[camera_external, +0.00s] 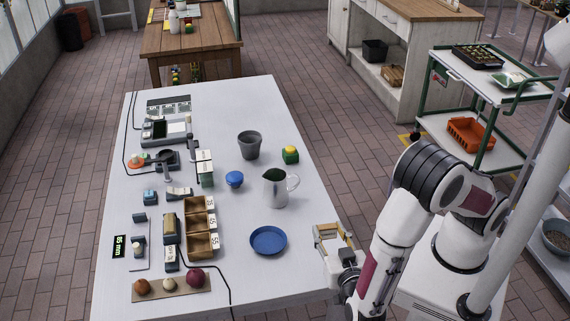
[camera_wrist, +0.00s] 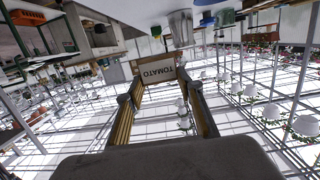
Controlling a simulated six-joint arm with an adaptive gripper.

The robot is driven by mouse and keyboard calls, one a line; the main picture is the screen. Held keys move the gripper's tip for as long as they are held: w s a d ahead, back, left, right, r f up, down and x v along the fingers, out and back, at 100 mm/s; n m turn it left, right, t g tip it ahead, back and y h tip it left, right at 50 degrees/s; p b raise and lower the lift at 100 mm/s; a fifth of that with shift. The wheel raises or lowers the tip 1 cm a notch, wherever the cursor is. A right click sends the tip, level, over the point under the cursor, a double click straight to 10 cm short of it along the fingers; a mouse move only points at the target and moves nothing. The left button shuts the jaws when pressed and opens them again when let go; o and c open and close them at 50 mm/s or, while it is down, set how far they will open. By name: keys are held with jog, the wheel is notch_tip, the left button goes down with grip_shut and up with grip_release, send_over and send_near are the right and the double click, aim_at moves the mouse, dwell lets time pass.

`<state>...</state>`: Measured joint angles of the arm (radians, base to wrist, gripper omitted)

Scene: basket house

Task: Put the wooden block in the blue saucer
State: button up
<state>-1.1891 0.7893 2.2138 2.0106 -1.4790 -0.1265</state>
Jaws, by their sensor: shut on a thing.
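The blue saucer (camera_external: 268,240) lies flat and empty on the white table, near its right front side. My gripper (camera_external: 333,236) is just beyond the table's right edge, to the right of the saucer and apart from it. In the external view the block is small and hard to separate from the fingers.
A metal pitcher (camera_external: 275,188) stands behind the saucer. Wooden compartment boxes (camera_external: 201,228) stand to its left, and a grey pot (camera_external: 249,145), a blue-lidded jar (camera_external: 234,179) and a green-yellow block (camera_external: 290,155) farther back. The table in front of the saucer is clear.

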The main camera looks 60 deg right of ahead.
jog(key=shift+w+d, duration=0.25)
jog(key=shift+w, duration=0.05)
jog(key=w+a+r, duration=0.1)
jog(key=w+a, duration=0.2)
jog(key=w, duration=0.4)
jog(key=w+a+r, duration=0.2)
jog(key=w+a, duration=0.1)
jog(key=w, duration=0.3)
jog(key=shift+w+n+t+y, duration=0.4)
send_over(273, 253)
jog(key=shift+f, duration=3.15)
jog(key=shift+f, duration=1.9)
jog(key=shift+f, duration=0.4)
